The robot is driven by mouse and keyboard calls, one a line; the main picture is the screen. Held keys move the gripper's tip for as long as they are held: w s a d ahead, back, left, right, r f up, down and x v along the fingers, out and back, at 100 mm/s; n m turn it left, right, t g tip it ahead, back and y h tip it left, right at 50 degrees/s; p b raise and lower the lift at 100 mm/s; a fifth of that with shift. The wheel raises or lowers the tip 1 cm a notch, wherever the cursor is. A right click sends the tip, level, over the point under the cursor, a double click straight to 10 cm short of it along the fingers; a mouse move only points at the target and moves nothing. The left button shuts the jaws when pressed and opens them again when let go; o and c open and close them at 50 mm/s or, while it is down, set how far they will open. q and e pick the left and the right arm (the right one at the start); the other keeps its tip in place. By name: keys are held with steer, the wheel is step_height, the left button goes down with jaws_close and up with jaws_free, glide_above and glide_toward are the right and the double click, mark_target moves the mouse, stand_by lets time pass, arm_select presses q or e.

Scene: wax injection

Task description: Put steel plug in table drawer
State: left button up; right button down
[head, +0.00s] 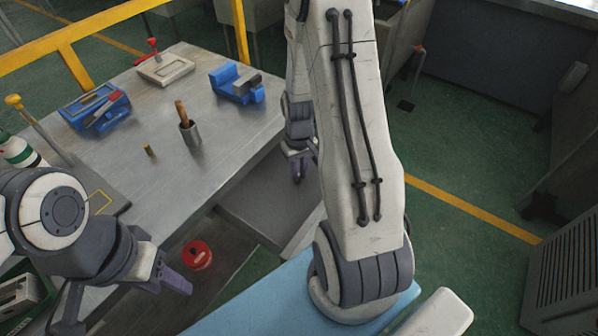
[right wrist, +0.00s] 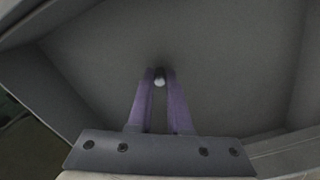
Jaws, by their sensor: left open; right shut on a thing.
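The steel plug (right wrist: 159,82) is a small light-grey round end between the purple fingertips in the right wrist view. My right gripper (right wrist: 160,77) is shut on it, with the grey inside of the open table drawer behind. The table drawer (head: 262,192) is pulled out from the front of the steel table. In the head view my right gripper (head: 298,172) points down over the drawer; the plug cannot be made out there. Whether the plug touches the drawer floor I cannot tell. My left gripper (head: 176,276) is open and empty in front of the table.
On the table (head: 215,165) are a small brass piece (head: 149,150), a metal cup (head: 190,134) with a brush, a blue vise (head: 237,86), a blue toolbox (head: 93,112) and a mould plate (head: 165,71). A red round object (head: 197,255) lies below the tabletop.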

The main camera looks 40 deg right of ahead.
steer(key=shift+f, duration=0.15)
steer(key=c, duration=0.8)
jaws_free()
steer(key=shift+c, duration=0.2)
